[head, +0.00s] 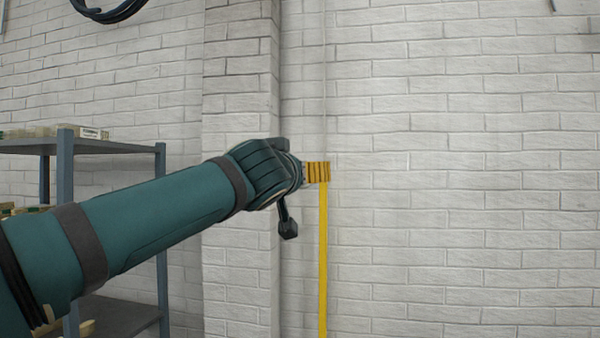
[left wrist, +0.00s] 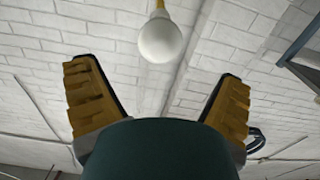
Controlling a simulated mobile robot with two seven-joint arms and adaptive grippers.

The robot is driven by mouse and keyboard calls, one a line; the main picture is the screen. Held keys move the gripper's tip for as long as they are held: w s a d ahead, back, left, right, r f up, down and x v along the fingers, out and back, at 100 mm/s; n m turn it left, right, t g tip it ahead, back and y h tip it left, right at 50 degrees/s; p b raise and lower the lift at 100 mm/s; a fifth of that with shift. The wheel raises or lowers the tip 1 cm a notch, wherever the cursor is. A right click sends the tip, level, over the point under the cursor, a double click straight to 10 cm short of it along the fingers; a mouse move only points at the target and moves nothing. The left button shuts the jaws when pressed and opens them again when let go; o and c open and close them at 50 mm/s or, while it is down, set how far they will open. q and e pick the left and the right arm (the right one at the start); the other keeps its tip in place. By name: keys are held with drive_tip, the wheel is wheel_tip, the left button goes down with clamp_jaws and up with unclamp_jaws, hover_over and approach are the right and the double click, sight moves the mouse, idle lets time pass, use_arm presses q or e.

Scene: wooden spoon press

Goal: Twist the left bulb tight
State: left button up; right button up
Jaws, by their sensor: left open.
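A round white bulb (left wrist: 160,40) shows in the left wrist view at the top centre. A piece of yellow (left wrist: 159,4) joins it at the picture's top edge. My left gripper (left wrist: 158,78) is open and empty. Its two ridged yellow-brown fingers stand on either side of the bulb's line, with clear gaps, and the bulb appears just past the fingertips. In the head view my left gripper (head: 317,172) is at the top of a thin yellow upright (head: 323,260). The bulb cannot be made out there, apparently hidden by the gripper. My right gripper is not in view.
A grey-blue shelf unit (head: 160,240) with small items stands at the left, behind my left arm. A white brick wall (head: 460,200) with a projecting pillar (head: 238,80) fills the background. A dark cable coil (head: 108,12) hangs high at the left. The right side looks clear.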

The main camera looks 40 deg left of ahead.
use_arm(q)
drive_tip(key=p+x, duration=0.1)
drive_tip(key=x, duration=0.6)
drive_tip(key=shift+w+f, duration=0.1)
drive_tip(key=c, duration=1.2)
